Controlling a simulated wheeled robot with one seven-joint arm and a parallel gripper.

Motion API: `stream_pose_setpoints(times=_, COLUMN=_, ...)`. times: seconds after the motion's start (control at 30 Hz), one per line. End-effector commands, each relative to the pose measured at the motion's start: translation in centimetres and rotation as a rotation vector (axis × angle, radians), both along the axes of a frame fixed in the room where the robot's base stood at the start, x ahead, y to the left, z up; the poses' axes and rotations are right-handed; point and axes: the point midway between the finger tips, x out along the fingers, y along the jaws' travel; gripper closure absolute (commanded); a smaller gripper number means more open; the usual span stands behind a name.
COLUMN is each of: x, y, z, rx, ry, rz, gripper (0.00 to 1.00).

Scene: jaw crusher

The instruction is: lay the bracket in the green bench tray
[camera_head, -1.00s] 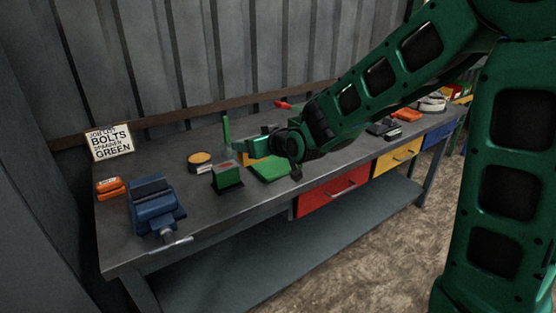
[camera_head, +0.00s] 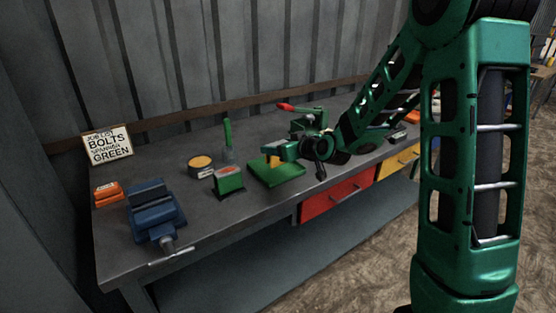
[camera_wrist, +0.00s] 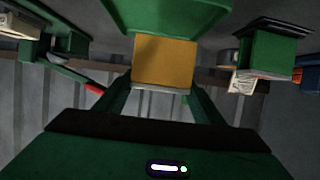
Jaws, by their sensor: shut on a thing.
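The bracket (camera_head: 270,161) is a small yellow-orange piece with a flat face. It also shows in the wrist view (camera_wrist: 165,60), between my two fingers. My gripper (camera_head: 276,155) is shut on it over the green bench tray (camera_head: 283,177); it shows in the wrist view too (camera_wrist: 164,88). The tray is a shallow green square near the bench's front edge. In the wrist view the tray (camera_wrist: 165,12) lies at the top, behind the bracket. I cannot tell whether the bracket touches the tray floor.
Left of the tray stand a green box (camera_head: 229,183), a round yellow-topped tin (camera_head: 200,164) and a green upright post (camera_head: 227,136). A red-handled green device (camera_head: 305,122) stands behind my gripper.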

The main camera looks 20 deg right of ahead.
Motion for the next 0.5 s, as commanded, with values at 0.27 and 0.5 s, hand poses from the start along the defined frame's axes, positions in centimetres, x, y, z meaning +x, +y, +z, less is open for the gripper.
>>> stream_pose_setpoints(times=0.27, x=0.5, y=-1.2, z=-1.0, rx=0.001, ry=-0.003, rz=0.0, gripper=0.81)
stream_pose_setpoints(times=0.5, x=0.5, y=-1.2, z=-3.7, rx=0.002, ry=0.001, rz=-0.001, gripper=0.81)
